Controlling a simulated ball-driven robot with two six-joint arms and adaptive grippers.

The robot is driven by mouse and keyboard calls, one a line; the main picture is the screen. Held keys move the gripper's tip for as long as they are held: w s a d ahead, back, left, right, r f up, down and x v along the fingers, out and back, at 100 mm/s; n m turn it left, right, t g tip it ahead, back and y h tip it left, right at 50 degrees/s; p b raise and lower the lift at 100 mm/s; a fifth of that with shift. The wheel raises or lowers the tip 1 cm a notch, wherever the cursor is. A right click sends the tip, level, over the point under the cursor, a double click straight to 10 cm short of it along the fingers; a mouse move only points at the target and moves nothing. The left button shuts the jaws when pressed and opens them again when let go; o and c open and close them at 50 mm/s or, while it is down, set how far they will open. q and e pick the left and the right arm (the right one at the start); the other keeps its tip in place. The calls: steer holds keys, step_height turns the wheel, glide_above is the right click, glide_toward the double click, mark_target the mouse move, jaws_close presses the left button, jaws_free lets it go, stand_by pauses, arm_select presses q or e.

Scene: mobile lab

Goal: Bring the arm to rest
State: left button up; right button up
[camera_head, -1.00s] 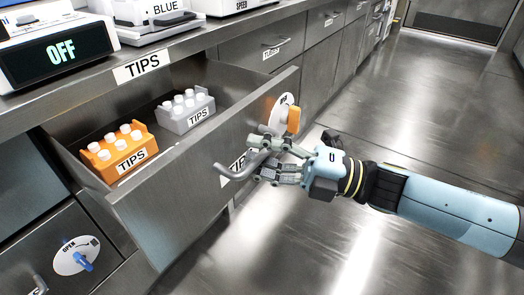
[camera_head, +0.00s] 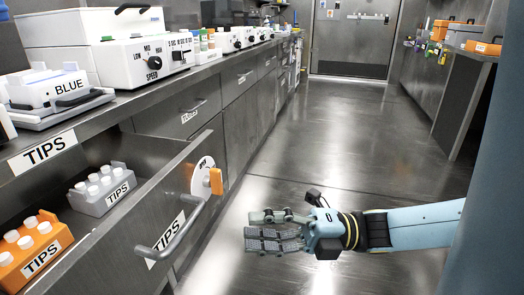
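My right gripper (camera_head: 275,231) is in the lower middle of the head view, above the open floor, to the right of the drawer handle (camera_head: 177,230) and apart from it. No object shows between its fingers. The two finger pads lie close to each other in the picture, and the gap between them is hard to judge. The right arm (camera_head: 425,225) comes in from the right, roughly level. My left gripper is not in view. The TIPS drawer (camera_head: 125,235) stands open, with an orange tip box (camera_head: 35,250) and a grey tip box (camera_head: 102,190) inside.
The counter (camera_head: 150,95) on the left holds several devices. A clear metal floor (camera_head: 340,135) runs to a closed door (camera_head: 350,38). Another bench (camera_head: 460,90) stands at the right.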

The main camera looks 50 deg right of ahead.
stand_by(0.5)
steer(key=s+d+f+m+g+h+p, duration=0.1)
steer(key=d+f+m+h+p, duration=0.1)
steer(key=f+m+h+p, duration=0.5)
steer(key=s+d+f+m+g+h+p, duration=0.1)
steer(key=s+d+f+m+h+p, duration=0.1)
steer(key=f+m+h, duration=0.65)
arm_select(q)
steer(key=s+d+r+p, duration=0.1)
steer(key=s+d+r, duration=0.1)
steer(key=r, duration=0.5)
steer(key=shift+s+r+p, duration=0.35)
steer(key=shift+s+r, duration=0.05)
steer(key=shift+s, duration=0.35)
arm_select(e)
steer(key=s+a+f+m+g, duration=0.2)
steer(key=s+f+m+g, duration=0.4)
steer(key=s+f, duration=0.3)
steer(key=s+a+f+m+g, duration=0.1)
steer(key=s+f+m+g, duration=0.4)
steer(key=s, duration=1.3)
step_height(320, 180, down, 4)
steer(key=shift+s+a+f+m+g+y, duration=0.2)
steer(key=shift+a+m+g+y, duration=0.2)
steer(key=shift+g, duration=0.2)
